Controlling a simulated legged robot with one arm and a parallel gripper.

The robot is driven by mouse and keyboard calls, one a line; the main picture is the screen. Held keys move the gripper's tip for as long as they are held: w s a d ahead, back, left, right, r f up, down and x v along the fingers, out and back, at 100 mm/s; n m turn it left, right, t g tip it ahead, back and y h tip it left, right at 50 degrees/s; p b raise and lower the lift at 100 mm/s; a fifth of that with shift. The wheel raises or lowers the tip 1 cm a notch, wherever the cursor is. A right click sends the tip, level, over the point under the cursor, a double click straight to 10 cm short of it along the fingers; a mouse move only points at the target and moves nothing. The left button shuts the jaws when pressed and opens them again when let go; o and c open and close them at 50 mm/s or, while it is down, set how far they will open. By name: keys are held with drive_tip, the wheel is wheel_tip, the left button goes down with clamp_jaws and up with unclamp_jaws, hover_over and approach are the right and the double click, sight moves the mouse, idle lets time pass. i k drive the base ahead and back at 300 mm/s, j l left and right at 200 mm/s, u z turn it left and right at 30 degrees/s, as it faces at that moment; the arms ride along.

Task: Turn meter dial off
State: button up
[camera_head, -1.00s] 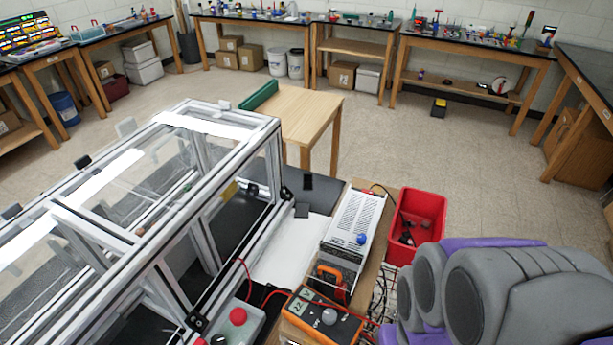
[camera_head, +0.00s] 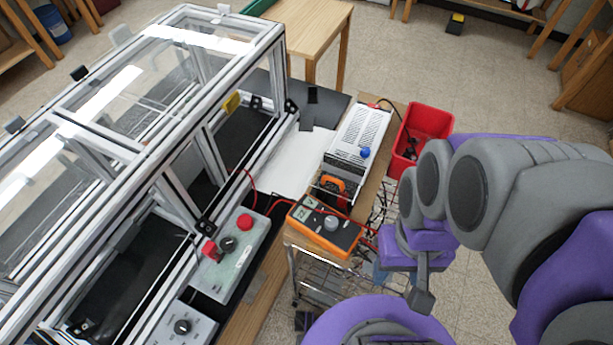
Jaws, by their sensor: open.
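The orange meter (camera_head: 349,239) lies on the cart's near end, with a small display at its left. Its round grey dial (camera_head: 331,223) sits near the middle of its face. The dial's exact pointer position is too small to read. My gripper (camera_head: 421,292) is to the right of the meter and apart from it, with grey fingers pointing down in the picture. It is open and appears empty. The purple and grey links of my arm fill the right side.
A white power supply box (camera_head: 358,135) with a blue knob stands behind the meter. Red leads run near the meter. A grey control box (camera_head: 236,262) with red buttons and the extrusion frame (camera_head: 190,135) stand left. A red bin (camera_head: 428,122) is behind my arm.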

sight(331, 223)
drive_tip(key=k+j, duration=0.2)
drive_tip(key=k, duration=0.2)
drive_tip(key=k+j+z, duration=0.1)
drive_tip(key=k+j, duration=0.15)
drive_tip(key=k, duration=0.15)
drive_tip(key=j, duration=0.25)
drive_tip(key=k+z, duration=0.05)
